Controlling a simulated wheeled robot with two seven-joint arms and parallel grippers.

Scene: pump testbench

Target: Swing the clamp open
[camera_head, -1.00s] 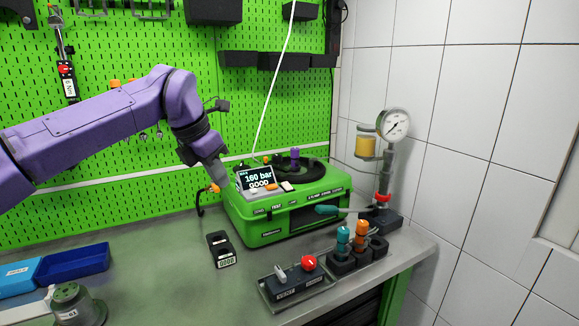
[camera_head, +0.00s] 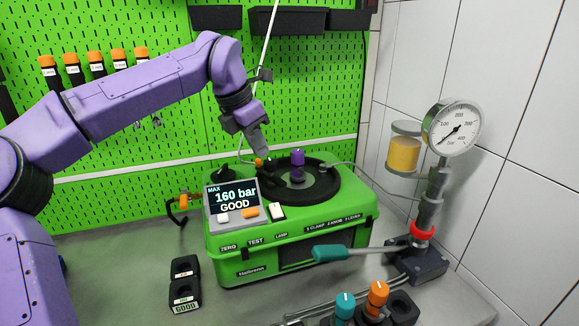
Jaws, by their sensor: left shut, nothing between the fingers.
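The green test bench (camera_head: 290,262) stands on the table, its display (camera_head: 233,197) reading "160 bar GOOD". On its top is a round black well (camera_head: 327,187) with a purple-topped part (camera_head: 298,160) upright in the middle. A dark bar that looks like the clamp (camera_head: 270,181) lies at the well's left side, close to the purple part; its exact shape is hard to make out. My left gripper (camera_head: 264,151) comes down from the upper left, shut and empty, just above and behind this bar. I cannot tell whether it touches the bar. My right gripper is out of view.
A teal-handled lever (camera_head: 330,252) sticks out at the front right, by a pump with a pressure gauge (camera_head: 454,128) and yellow reservoir (camera_head: 403,151). A teal knob (camera_head: 345,305) and an orange knob (camera_head: 377,296) stand in front. A black two-slot holder (camera_head: 184,285) lies left of the bench.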

